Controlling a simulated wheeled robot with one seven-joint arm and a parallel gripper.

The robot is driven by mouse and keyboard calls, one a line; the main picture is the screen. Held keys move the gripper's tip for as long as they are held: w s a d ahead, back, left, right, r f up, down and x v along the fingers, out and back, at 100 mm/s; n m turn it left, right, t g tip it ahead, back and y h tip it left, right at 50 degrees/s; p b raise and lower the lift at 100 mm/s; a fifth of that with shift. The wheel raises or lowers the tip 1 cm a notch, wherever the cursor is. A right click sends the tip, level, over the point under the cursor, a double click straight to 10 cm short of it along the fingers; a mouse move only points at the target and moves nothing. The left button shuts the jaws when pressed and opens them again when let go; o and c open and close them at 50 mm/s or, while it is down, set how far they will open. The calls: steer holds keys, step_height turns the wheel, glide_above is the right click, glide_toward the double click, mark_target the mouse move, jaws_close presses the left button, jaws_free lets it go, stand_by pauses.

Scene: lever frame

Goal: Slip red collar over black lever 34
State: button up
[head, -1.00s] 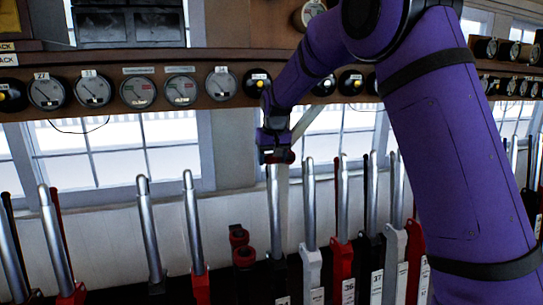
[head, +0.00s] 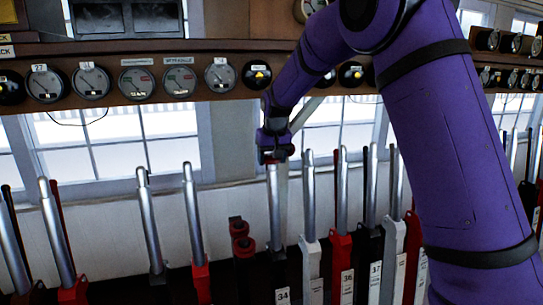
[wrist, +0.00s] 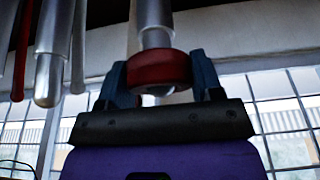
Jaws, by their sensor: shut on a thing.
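My gripper (head: 275,150) points down at the top of the silver-handled lever 34 (head: 274,215), which has a black lower part and a "34" plate. Its two blue-grey fingers also show in the wrist view (wrist: 160,82), shut on the sides of the red collar (wrist: 158,68). In the wrist view the lever's shaft (wrist: 155,38) runs into the ring and a pale rounded end shows past its other edge, so the collar appears to be around the lever's top end. In the head view the collar (head: 272,160) is a small, partly hidden red patch.
Two dark red round parts (head: 242,238) stand just left of lever 34. Other silver-handled levers rise close by on both sides, including one just right (head: 309,200). A shelf of round gauges (head: 137,83) runs behind my forearm, above the windows.

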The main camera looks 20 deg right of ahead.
steer(key=shift+s+f, duration=0.1)
steer(key=shift+f, duration=0.45)
steer(key=o, duration=1.1)
steer(key=shift+r, duration=0.1)
steer(key=shift+v, duration=4.45)
